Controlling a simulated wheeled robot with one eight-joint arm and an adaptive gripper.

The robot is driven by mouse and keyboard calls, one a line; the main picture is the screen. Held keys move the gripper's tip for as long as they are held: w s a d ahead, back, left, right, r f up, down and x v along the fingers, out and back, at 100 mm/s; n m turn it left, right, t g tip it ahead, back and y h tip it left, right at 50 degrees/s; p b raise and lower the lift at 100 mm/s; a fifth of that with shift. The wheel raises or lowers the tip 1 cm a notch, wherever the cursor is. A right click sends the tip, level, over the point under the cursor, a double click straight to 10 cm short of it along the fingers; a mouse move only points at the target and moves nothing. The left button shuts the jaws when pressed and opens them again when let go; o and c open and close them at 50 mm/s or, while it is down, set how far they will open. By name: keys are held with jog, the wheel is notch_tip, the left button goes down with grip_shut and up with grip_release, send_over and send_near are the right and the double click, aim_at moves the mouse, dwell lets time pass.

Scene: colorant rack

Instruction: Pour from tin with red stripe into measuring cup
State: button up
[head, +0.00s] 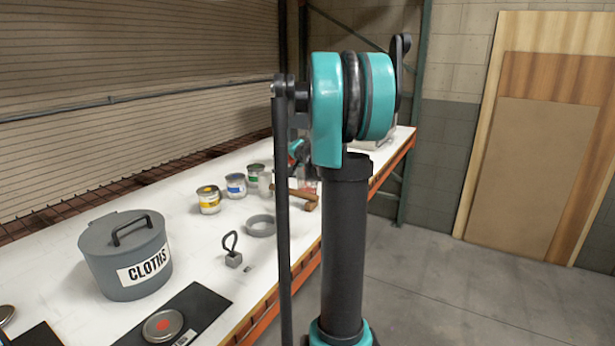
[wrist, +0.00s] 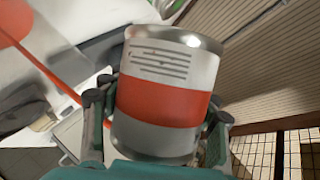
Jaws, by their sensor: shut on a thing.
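The tin with the red stripe (wrist: 160,102) fills the middle of the wrist view, a metal tin with a white band of dark print above a broad red stripe. My gripper (wrist: 155,112) is shut on it, one finger on each side. I cannot tell how far the tin is tilted, and its opening does not show. In the head view my arm hides most of the gripper and the tin. A clear vessel with reddish marks (head: 308,178), perhaps the measuring cup, shows partly behind my arm; its contents are not readable.
Yellow (head: 209,200), blue (head: 236,186) and green (head: 255,173) striped tins stand on the white bench.

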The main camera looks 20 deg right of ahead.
aim_at(279, 162)
jog(key=shift+d+r+m+t+y+p, duration=0.1)
jog(key=shift+r+m+t+y+p, duration=0.2)
jog(key=shift+m, duration=0.4)
jog(key=shift+d+r+m+t+y+p, duration=0.1)
jog(key=shift+r+m+t+y, duration=0.1)
jog(key=shift+r+m+y, duration=0.35)
dwell(3.6)
jog(key=shift+a+f, duration=0.2)
jog(key=shift+f, duration=0.05)
jog(key=shift+f+n+g+h, duration=0.6)
jog(key=shift+n+h, duration=0.25)
jog(key=shift+n, duration=0.3)
jog(key=shift+r+n+h, duration=0.35)
jog(key=shift+n+h, duration=0.05)
jog(key=shift+n, duration=0.2)
jog(key=shift+a+f+n+h+b, duration=0.3)
jog(key=shift+f+n+h+b, duration=0.15)
jog(key=shift+n, duration=0.25)
jog(key=shift+w+a+f+n+h, duration=0.1)
jog(key=shift+a+f+n+h, duration=0.25)
jog(key=shift+a+n+h, duration=0.15)
jog(key=shift+w+a+f+n+g+h+b, duration=0.1)
jog(key=shift+a+f+n+g+h+b, duration=0.15)
jog(key=shift+f, duration=0.25)
jog(key=shift+a+f+n+g+h+b, duration=0.1)
jog(key=shift+a+f+n+b, duration=0.05)
jog(key=shift+a+f+n, duration=0.25)
jog(key=shift+w+a+r+n+h+b, duration=0.1)
jog(key=shift+a+r+n+h+b, duration=0.8)
jog(key=shift+n, duration=0.25)
